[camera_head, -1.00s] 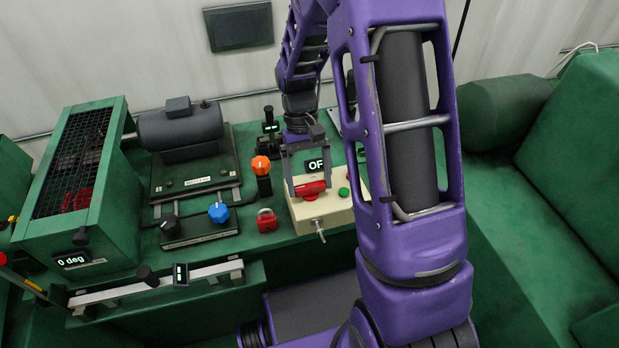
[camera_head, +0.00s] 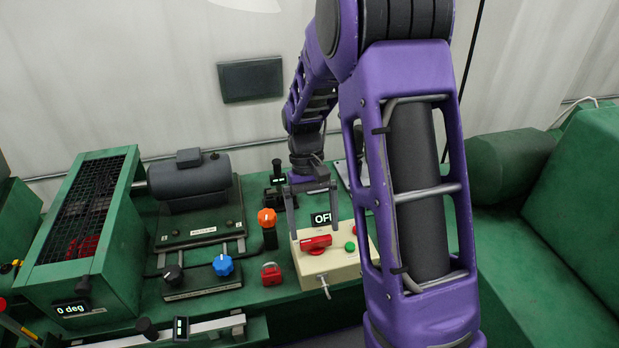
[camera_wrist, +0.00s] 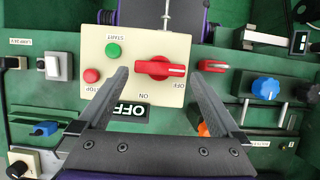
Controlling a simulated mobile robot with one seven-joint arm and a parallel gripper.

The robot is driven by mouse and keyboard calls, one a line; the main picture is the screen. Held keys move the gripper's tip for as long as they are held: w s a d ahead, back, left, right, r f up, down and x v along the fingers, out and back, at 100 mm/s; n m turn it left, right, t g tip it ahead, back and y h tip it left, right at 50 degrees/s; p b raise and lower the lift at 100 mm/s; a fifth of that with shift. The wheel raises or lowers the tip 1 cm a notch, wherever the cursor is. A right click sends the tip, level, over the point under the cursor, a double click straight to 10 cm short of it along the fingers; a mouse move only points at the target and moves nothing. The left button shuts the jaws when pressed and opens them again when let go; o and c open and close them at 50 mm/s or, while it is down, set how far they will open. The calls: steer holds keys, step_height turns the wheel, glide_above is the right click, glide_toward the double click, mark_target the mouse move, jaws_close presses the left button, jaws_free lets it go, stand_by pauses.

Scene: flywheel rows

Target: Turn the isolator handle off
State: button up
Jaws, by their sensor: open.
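The small display (camera_head: 322,218) behind the box reads OFF. My gripper (camera_head: 314,235) is open and empty, pointing down just above the handle. In the wrist view my gripper's fingertips (camera_wrist: 157,73) appear on either side of the handle, with no contact visible.
Green START (camera_wrist: 113,50) and red STOP (camera_wrist: 92,75) buttons share the box face. A red padlock (camera_head: 271,274), an orange knob (camera_head: 267,217) and a blue knob (camera_head: 223,265) stand left of the box. A dark motor (camera_head: 190,183) and a meshed cabinet (camera_head: 82,225) are farther left.

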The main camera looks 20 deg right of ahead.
steer(key=v, duration=1.4)
steer(key=shift+w+r+p, duration=0.2)
steer(key=shift+r+p, duration=0.05)
steer(key=shift+p, duration=0.2)
